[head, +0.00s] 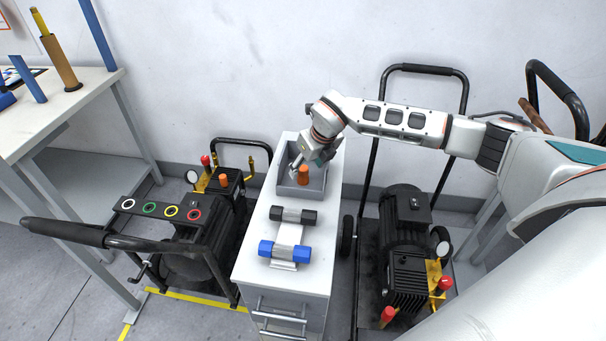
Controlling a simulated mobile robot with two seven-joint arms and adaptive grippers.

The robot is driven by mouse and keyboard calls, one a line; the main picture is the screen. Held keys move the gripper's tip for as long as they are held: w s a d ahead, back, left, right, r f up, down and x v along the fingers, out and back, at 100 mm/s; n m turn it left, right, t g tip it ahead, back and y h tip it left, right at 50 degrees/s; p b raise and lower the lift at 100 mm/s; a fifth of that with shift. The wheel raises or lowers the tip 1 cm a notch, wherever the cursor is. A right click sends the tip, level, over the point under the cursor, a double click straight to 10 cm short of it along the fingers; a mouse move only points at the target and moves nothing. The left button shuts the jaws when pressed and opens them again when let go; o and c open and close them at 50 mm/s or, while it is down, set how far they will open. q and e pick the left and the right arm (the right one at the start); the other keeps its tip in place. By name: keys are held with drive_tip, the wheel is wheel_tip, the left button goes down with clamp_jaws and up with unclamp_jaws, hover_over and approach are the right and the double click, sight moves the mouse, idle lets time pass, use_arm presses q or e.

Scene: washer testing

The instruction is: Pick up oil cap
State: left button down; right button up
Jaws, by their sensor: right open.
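An orange cap (304,176), likely the oil cap, stands in a grey open tray (287,190) on the white cabinet. My right gripper (304,169) reaches down into the tray from above and behind the cap. It is open, with its fingers close to the cap. I cannot tell whether they touch it. Part of the tray's back is hidden by the gripper. Another orange cap (223,181) sits on the left pump (222,190). My left gripper is not in view.
The white cabinet (249,271) also bears a holder with a black-ended cylinder (293,215) and a blue-ended one (284,251). Carts with pumps stand on both sides; the right pump (405,215) is below my right arm. A workbench (60,100) is at the left.

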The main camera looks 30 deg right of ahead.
sight(305, 170)
drive_tip(key=x, duration=0.4)
drive_tip(key=shift+w+a+f, duration=0.1)
drive_tip(key=shift+a+f, duration=0.15)
drive_tip(key=shift+f, duration=0.15)
drive_tip(key=c, duration=1)
drive_tip(key=shift+r, duration=0.1)
drive_tip(key=shift+r, duration=0.1)
